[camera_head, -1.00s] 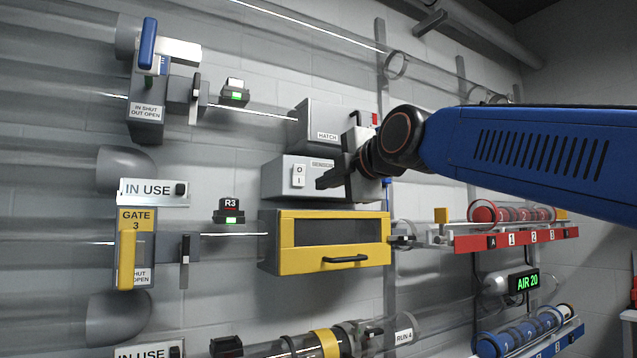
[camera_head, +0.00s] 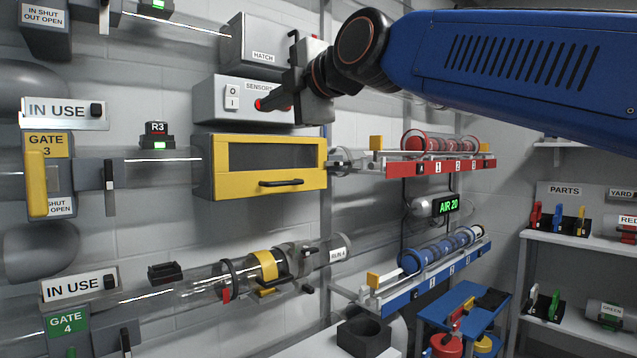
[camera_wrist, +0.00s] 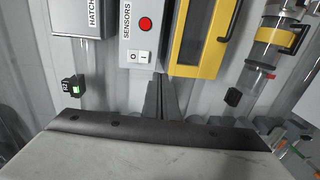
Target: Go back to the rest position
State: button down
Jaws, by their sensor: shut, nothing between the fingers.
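My gripper (camera_head: 272,102) is in front of the grey SENSORS box (camera_head: 212,104) in the head view, its black fingers pointing left toward the box. The fingers are shut with nothing between them. In the wrist view the closed fingers (camera_wrist: 160,98) show below the SENSORS box (camera_wrist: 135,58), with its white O/I rocker switch (camera_wrist: 139,56) and red round light (camera_wrist: 145,24) uncovered. In the head view a red spot shows at the fingertips. Whether the fingertips touch the box, I cannot tell. My blue arm reaches in from the upper right.
The HATCH box (camera_head: 262,52) is above, and the yellow-framed cabinet (camera_head: 218,168) just below. Clear tubes and gates line the wall at left. Red (camera_head: 400,167) and blue (camera_head: 388,305) racks stick out at right. Shelves (camera_head: 570,241) with parts stand at far right.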

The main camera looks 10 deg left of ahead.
jog(key=s+d+f+m+g+h, duration=0.15)
jog(key=d+f+m+h, duration=0.95)
jog(key=d+f, duration=1.85)
jog(key=s+d+f+m+g, duration=0.1)
jog(key=s+d+f+m, duration=0.4)
jog(key=f, duration=0.4)
jog(key=s+d+f+m+g+h, duration=0.1)
jog(key=s+d+f+m+g, duration=0.1)
jog(key=s+d+f+m, duration=0.4)
jog(key=s+d+f+m+g, duration=0.1)
jog(key=s+d+f+m, duration=0.4)
jog(key=f, duration=0.8)
jog(key=s+d, duration=0.2)
jog(key=s, duration=0.2)
jog(key=shift+s+f+m+h, duration=0.2)
jog(key=shift+s+m+h, duration=0.1)
jog(key=shift+s+m, duration=0.1)
